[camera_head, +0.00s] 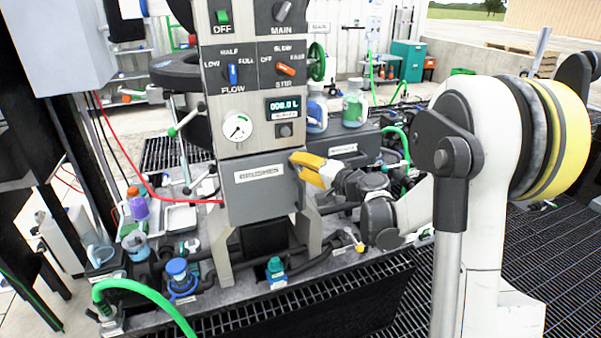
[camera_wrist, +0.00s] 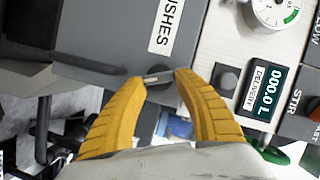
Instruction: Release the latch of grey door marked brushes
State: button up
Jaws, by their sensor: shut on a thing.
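The grey door (camera_head: 245,191) carries a white label reading BRUSHES and sits below the gauge panel; it looks shut. In the wrist view the grey door (camera_wrist: 118,38) fills the upper left with part of its label. My gripper (camera_head: 297,160) is at the door's upper right edge, with yellow fingers. In the wrist view my gripper (camera_wrist: 160,78) has its fingertips closed on a small dark latch (camera_wrist: 155,79) with a pale face at the door's edge. In the head view the latch is hidden by the fingers.
Above the door are a pressure gauge (camera_head: 237,127), a display (camera_head: 284,106) and several switches. A red hose (camera_head: 150,186) runs to the door's left side. Blue-capped (camera_head: 178,270) and teal (camera_head: 276,267) fittings stand on the bench below. Bottles (camera_head: 352,105) stand behind.

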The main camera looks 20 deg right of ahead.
jog(key=m+t+y+b, duration=0.1)
jog(key=m+b, duration=0.2)
jog(key=m, duration=0.1)
jog(key=shift+f, duration=0.2)
dwell(0.5)
jog(key=o, duration=1.2)
